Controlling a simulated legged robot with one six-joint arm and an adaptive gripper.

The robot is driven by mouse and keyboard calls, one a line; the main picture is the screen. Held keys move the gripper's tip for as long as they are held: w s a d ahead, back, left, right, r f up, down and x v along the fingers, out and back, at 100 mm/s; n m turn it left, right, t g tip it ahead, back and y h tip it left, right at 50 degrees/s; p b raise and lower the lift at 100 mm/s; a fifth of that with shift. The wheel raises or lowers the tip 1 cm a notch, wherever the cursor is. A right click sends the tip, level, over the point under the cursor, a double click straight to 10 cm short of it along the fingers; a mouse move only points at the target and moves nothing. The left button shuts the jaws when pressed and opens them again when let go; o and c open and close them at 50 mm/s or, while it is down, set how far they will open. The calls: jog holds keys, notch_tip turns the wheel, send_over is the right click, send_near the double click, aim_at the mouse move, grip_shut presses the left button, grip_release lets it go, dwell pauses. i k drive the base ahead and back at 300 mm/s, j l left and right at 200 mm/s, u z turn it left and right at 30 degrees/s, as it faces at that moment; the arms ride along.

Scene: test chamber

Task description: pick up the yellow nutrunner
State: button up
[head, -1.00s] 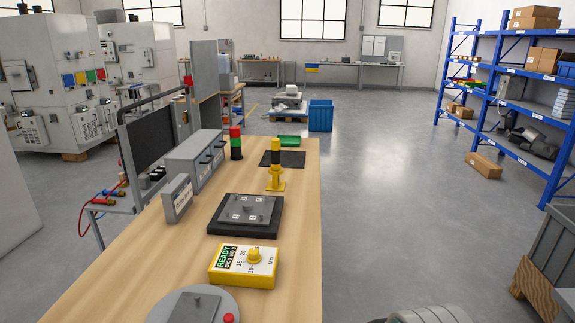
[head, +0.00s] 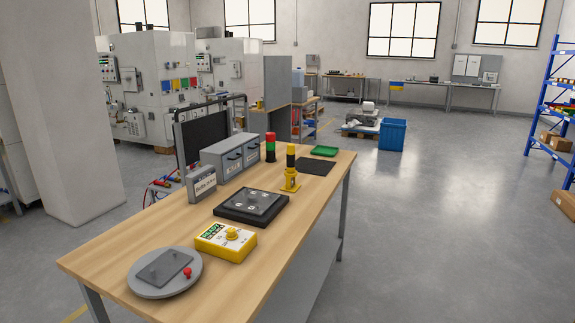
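The yellow nutrunner (head: 290,181) looks to be the upright yellow and black tool on the wooden workbench (head: 290,240). It stands on a yellow base near the bench's right edge, toward the far end. A dark mat (head: 317,167) lies just behind it, and a black plate with a grey fixture (head: 251,205) lies in front of it. The nutrunner is in full view. My gripper is not in view.
On the bench are a yellow torque box (head: 226,243), a round grey plate with a red knob (head: 165,273), grey drawers (head: 228,156), a red-green stack light (head: 270,148) and a green tray (head: 324,151). Open floor (head: 430,240) lies right of the bench. A pillar (head: 65,110) stands left.

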aim_at(290, 155)
jog(key=i+l+u, duration=0.15)
jog(key=l, duration=0.2)
jog(key=i+l+u, duration=0.1)
jog(key=l, duration=0.2)
jog(key=i+l+u, duration=0.15)
jog(key=l, duration=0.25)
jog(key=i+l+u, duration=0.1)
jog(key=l, duration=0.25)
jog(key=i+l+u, duration=0.15)
jog(key=i+l, duration=0.15)
jog(key=i+l+u, duration=0.3)
jog(key=i+l, duration=0.2)
jog(key=l, duration=0.25)
jog(key=i+l+u, duration=0.1)
jog(key=i+l, duration=0.15)
jog(key=l, duration=0.2)
